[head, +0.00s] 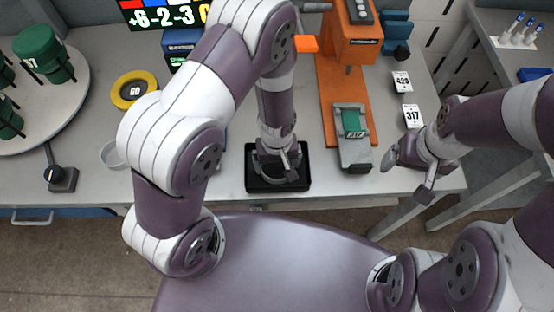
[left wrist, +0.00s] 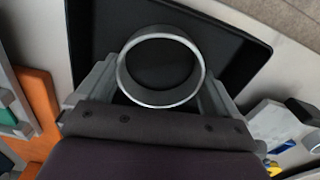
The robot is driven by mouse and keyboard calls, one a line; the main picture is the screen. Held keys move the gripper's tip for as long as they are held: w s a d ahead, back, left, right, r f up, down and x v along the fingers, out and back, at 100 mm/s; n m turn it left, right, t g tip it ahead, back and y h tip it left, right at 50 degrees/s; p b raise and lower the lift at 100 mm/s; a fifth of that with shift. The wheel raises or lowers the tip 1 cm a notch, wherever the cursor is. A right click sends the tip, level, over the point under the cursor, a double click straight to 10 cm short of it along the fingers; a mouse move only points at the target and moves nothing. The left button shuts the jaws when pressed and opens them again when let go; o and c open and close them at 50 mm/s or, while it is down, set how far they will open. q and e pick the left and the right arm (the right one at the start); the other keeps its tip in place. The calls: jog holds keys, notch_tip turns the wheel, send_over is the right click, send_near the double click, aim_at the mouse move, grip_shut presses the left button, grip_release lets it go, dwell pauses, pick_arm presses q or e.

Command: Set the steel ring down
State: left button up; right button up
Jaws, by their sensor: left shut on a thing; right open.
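The steel ring (left wrist: 160,102) is a short, open grey cylinder between the two fingers of my left gripper, with a finger on each side. My left gripper (head: 277,168) is shut on it over the black tray (head: 252,183), at the front of the table. In the left wrist view the dark tray (left wrist: 225,45) lies behind the ring and shows through it. I cannot tell whether the ring touches the tray floor. In the head view the gripper mostly hides the ring. My right gripper (head: 408,176) is open and empty at the table's right front edge.
An orange machine (head: 328,85) with a grey fixture (head: 353,150) stands right of the tray. Number cards (head: 412,116) lie further right. A yellow GO button (head: 134,90), a grey round piece (head: 110,156) and a turntable with green cylinders (head: 42,52) are on the left.

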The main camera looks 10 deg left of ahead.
pick_arm(q)
jog(key=shift+s+f, duration=0.1)
jog(key=shift+f, duration=0.05)
jog(key=o, duration=0.8)
